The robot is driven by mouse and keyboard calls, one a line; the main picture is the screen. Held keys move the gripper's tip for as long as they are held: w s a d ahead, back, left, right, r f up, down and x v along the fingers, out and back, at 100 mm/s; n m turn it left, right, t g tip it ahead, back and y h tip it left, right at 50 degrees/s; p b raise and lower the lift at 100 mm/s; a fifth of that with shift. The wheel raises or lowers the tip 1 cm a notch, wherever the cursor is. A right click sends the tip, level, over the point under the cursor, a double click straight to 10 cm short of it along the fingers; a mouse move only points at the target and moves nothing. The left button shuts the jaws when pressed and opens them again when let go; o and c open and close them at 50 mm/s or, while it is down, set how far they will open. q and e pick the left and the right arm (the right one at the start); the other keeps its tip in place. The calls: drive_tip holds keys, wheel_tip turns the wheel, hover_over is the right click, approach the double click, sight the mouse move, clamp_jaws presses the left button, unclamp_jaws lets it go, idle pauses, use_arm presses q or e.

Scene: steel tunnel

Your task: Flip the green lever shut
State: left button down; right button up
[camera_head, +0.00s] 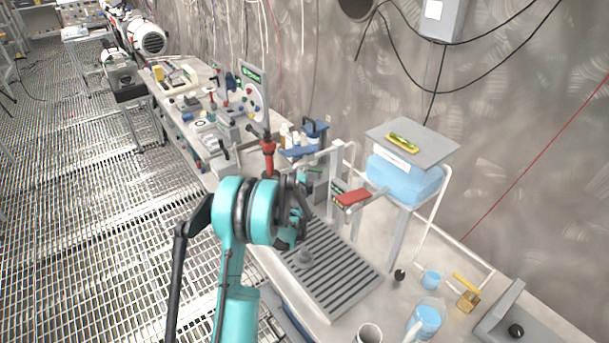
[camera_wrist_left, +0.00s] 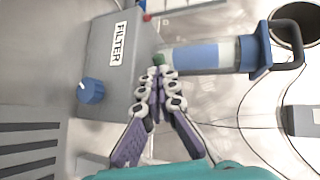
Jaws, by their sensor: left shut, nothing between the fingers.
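A small green piece, likely the green lever (camera_wrist_left: 158,59), shows at the fingertips in the left wrist view, beside a grey box marked FILTER (camera_wrist_left: 118,58). Most of it is hidden behind the fingers, so its angle cannot be told. In the head view a green part (camera_head: 313,168) shows just beyond my left gripper (camera_head: 298,205). My left gripper, also in the left wrist view (camera_wrist_left: 158,74), is shut and empty, its tips touching or very close to the green piece. My right gripper is not in view.
A blue knob (camera_wrist_left: 91,91) sits on the box, and a clear cylinder with a blue cap (camera_wrist_left: 255,55) lies across the wrist view beyond the tips. In the head view a red lever (camera_head: 353,197), a slotted drain tray (camera_head: 335,275) and a raised grey shelf (camera_head: 435,150) are near the arm.

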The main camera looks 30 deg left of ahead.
use_arm(q)
drive_tip(key=shift+w+a, duration=0.1)
drive_tip(key=shift+a, duration=0.05)
drive_tip(key=shift+w+a+b, duration=0.4)
drive_tip(key=shift+w+a, duration=0.05)
drive_tip(key=shift+w, duration=0.25)
drive_tip(key=shift+w+a+b, duration=0.4)
drive_tip(key=shift+w+a, duration=0.05)
drive_tip(key=shift+w, duration=0.3)
